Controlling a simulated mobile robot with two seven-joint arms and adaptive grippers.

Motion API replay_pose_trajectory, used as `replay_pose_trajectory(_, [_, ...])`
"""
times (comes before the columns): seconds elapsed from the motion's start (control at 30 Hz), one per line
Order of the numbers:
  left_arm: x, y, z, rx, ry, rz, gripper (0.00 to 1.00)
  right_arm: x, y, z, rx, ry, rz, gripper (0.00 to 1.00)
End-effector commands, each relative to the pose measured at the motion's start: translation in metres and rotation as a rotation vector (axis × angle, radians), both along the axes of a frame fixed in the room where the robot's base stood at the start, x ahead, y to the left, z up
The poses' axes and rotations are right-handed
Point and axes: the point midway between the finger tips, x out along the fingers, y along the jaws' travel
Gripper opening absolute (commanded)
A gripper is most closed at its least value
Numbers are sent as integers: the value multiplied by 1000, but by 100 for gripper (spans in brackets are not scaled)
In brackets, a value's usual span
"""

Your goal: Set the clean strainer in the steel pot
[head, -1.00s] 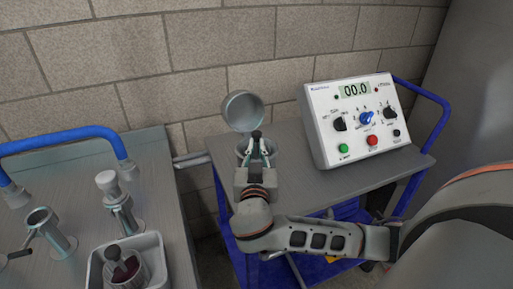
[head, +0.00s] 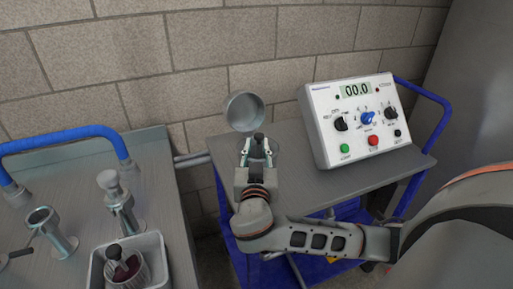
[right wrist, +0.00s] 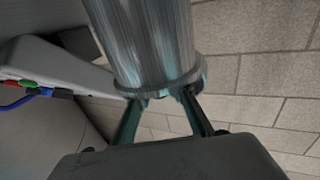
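A clean steel cylinder with an open round mouth, which I take for the clean strainer (head: 245,112), shows just beyond my right gripper (head: 257,140). Its mouth faces the head camera. In the right wrist view the strainer (right wrist: 150,40) has a streaked wall and a flange at the fingers. My left gripper is not in view.
A grey cart (head: 310,195) with blue rails carries a white control box (head: 358,120). On the left bench (head: 75,180) stand steel fittings (head: 120,200) and a white tray (head: 95,268) holding a red-stained steel vessel (head: 128,272). A block wall is close behind.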

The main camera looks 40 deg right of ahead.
Motion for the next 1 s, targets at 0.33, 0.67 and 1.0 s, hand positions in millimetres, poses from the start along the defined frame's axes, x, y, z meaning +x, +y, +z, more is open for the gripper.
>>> replay_pose_trajectory(0.33, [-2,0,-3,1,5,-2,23,-17,14,-11,4,19,4,29])
replay_pose_trajectory(0.67, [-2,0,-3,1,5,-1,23,-70,56,-11,7,17,8,29])
replay_pose_trajectory(1.0, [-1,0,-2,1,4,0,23,-96,73,-5,0,4,2,29])
